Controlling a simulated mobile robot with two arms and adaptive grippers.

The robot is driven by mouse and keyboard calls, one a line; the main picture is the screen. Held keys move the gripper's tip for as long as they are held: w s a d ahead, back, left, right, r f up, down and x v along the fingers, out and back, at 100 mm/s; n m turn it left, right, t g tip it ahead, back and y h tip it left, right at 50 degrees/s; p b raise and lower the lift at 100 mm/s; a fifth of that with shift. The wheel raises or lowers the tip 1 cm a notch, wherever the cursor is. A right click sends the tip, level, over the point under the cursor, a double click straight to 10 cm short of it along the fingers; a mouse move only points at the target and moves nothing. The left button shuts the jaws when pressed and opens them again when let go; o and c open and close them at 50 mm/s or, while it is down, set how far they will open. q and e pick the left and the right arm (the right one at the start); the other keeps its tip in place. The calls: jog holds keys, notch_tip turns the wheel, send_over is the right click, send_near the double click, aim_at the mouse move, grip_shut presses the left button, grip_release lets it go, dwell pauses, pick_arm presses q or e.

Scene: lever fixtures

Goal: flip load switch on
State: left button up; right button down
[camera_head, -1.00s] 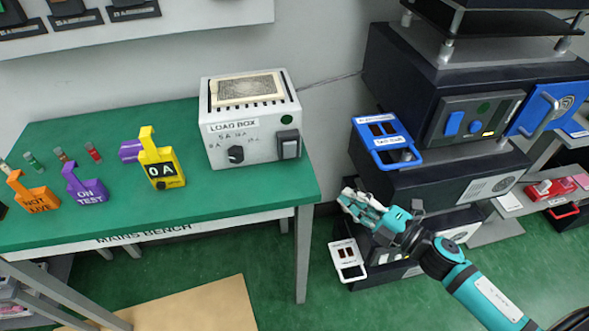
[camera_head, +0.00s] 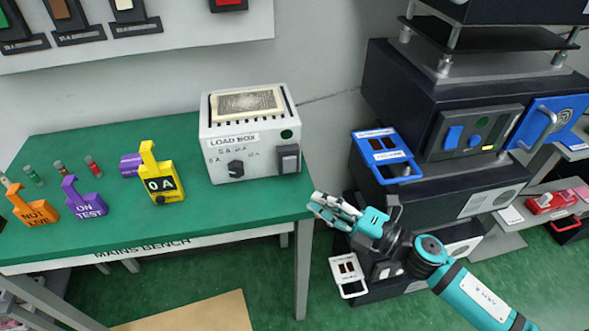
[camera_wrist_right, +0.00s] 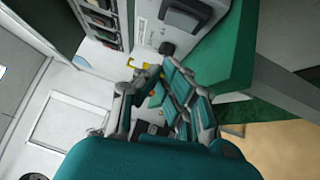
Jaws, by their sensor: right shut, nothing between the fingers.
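The load box (camera_head: 250,170) is a pale grey box on the right end of the green bench. Its load switch (camera_head: 288,158) is a dark rocker at the right of the front face, below a dark green round indicator (camera_head: 286,134). The rocker (camera_wrist_right: 186,15) also shows at the top of the right wrist view. Which way it is tilted I cannot tell. My right gripper (camera_head: 318,205) is shut and empty. It is near the bench's right front corner, to the lower right of the switch and apart from it. My left gripper is not in view.
A dark cabinet (camera_head: 440,185) with blue-framed panel (camera_head: 388,153) stands right of the bench. The bench front before the box is clear.

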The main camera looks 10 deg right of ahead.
jog(key=x, duration=0.2)
jog(key=p+x, duration=0.1)
jog(key=x, duration=0.3)
jog(key=shift+r+p, duration=0.25)
jog(key=shift+p, duration=0.05)
jog(key=w, duration=0.3)
jog(key=shift+w, duration=0.45)
jog(key=shift+p, duration=0.3)
jog(key=shift+w+d+r+p, duration=0.1)
jog(key=shift+w+r+p, duration=0.2)
jog(key=shift+w+r, duration=0.1)
jog(key=shift+s+f, duration=0.1)
jog(key=shift+f, duration=0.1)
notch_tip(320, 180, up, 10)
